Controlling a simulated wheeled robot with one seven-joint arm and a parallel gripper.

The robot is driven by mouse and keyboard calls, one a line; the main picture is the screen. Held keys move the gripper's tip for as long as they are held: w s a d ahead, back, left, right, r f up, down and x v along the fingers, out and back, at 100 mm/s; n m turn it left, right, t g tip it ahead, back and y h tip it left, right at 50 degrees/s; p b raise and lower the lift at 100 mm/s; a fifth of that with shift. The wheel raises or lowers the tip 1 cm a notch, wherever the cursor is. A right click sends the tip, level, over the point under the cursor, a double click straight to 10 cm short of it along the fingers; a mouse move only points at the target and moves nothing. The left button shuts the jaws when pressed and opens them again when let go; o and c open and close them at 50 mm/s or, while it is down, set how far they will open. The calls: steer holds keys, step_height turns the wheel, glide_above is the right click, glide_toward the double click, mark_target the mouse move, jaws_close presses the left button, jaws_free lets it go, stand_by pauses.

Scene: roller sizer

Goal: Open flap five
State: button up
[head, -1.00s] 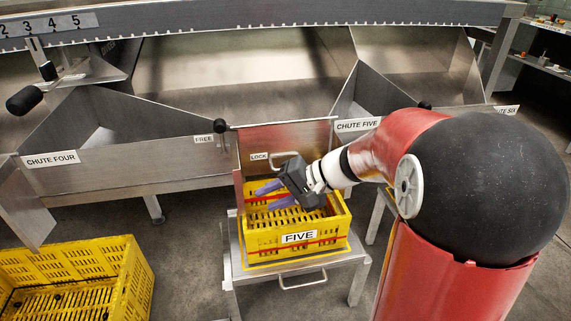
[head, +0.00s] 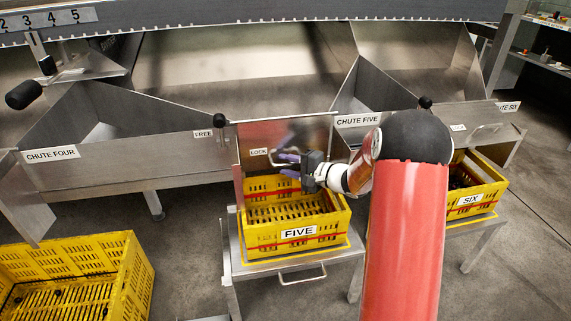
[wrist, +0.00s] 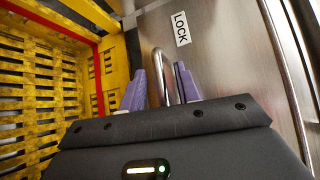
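Flap five (head: 312,133) is a flat metal plate standing upright at the front of chute five, behind the yellow crate marked FIVE. It has a bent-rod handle (head: 268,161) beside a LOCK label (head: 258,152). My gripper (head: 285,165) is at this handle. In the wrist view my gripper (wrist: 160,90) has its two purple fingers apart, and the handle (wrist: 160,62) rises between them; I see a gap beside the rod, so it is not clamped. The flap's metal face (wrist: 225,60) fills the right side there.
The FIVE crate (head: 298,234) sits on a metal stand below the flap. A black knob (head: 220,120) is at the flap's upper left, near a FREE label (head: 203,134). Crate SIX (head: 470,200) is at right; another yellow crate (head: 125,275) is at lower left.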

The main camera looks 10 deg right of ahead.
steer(key=shift+w+a, duration=0.35)
steer(key=shift+c, duration=0.4)
jaws_close()
steer(key=shift+s, duration=0.15)
